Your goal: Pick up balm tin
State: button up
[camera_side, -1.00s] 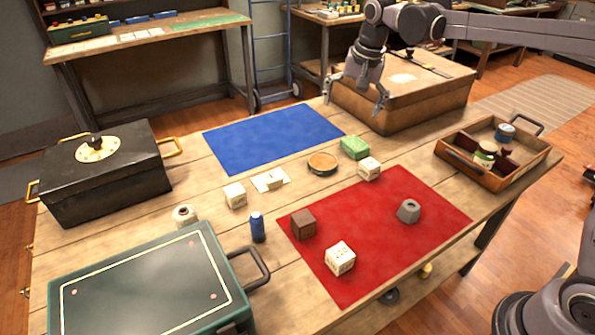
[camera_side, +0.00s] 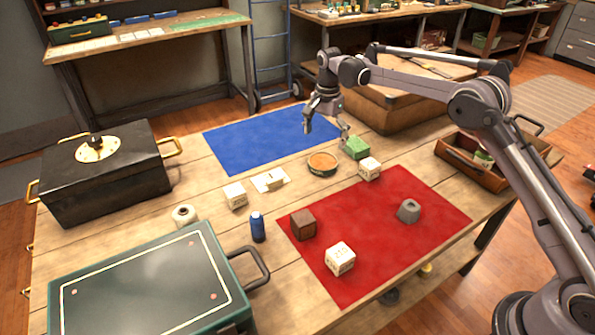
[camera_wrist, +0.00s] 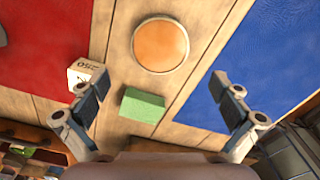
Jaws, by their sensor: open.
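The balm tin (camera_side: 322,164) is a low round tin with an orange-brown top and a dark side. It lies flat on the wooden table between the blue mat and the red mat. In the wrist view the tin (camera_wrist: 161,44) shows as an orange disc with a pale rim, beyond the fingertips. My gripper (camera_side: 326,130) hangs above the table behind the tin, near the blue mat's right edge. Its fingers are spread wide and hold nothing; they also show in the wrist view (camera_wrist: 163,92).
A green block (camera_side: 357,148) stands right of the tin, and a white lettered cube (camera_side: 369,169) stands near it. A wooden tray (camera_side: 466,170) is at right. The blue mat (camera_side: 260,140) is bare.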

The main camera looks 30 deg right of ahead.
aim_at(323, 161)
jog(key=shift+a+f, duration=0.1)
jog(key=shift+f, duration=3.85)
jog(key=shift+c, duration=0.3)
jog(key=c, duration=1.3)
